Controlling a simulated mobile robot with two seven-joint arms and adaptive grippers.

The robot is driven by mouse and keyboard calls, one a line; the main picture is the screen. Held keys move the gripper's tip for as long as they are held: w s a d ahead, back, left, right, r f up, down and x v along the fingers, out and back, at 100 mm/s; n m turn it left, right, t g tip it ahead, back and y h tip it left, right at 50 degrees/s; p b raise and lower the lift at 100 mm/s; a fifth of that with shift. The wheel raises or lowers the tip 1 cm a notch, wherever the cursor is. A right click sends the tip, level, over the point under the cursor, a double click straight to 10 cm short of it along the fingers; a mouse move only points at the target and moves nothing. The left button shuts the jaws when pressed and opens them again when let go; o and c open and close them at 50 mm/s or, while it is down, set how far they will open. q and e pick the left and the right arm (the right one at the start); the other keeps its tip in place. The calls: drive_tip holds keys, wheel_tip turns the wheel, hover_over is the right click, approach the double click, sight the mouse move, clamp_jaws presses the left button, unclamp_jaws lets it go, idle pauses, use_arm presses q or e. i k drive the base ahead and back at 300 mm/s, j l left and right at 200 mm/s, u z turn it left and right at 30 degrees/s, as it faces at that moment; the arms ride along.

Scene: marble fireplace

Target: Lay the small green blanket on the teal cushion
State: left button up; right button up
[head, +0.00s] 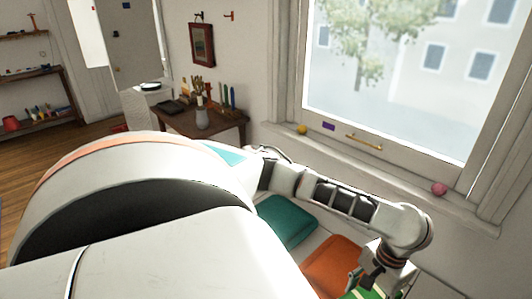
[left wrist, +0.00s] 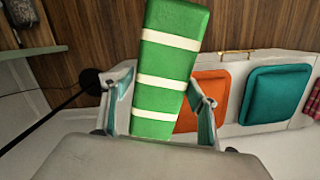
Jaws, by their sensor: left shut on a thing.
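The small green blanket (left wrist: 160,88), with white stripes, is held between the two fingers of my left gripper (left wrist: 161,84) in the left wrist view. In the head view my left gripper (head: 368,280) is at the lower right, and a bit of the green blanket (head: 367,294) shows below it at the picture's edge. The teal cushion (head: 287,222) lies on the pale seat, left of and beyond the gripper. It also shows at the right of the left wrist view (left wrist: 275,93), apart from the blanket, with nothing on it. My right gripper is not in view.
An orange cushion (head: 331,266) lies between the teal cushion and my left gripper. A window sill (head: 350,150) behind carries a yellow ball (head: 302,129) and a pink ball (head: 439,189). A wooden side table (head: 225,117) with a vase stands at the back.

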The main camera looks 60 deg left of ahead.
sight(277, 215)
drive_tip(key=k+j, duration=0.1)
drive_tip(key=j, duration=0.3)
drive_tip(key=k+j, duration=0.1)
drive_tip(key=j, duration=0.3)
drive_tip(key=k+j, duration=0.1)
drive_tip(key=j, duration=0.3)
drive_tip(key=k+j, duration=0.1)
drive_tip(key=j, duration=1.1)
drive_tip(key=i+j, duration=0.15)
drive_tip(key=j, duration=0.2)
drive_tip(key=i+j, duration=0.2)
drive_tip(key=j, duration=0.2)
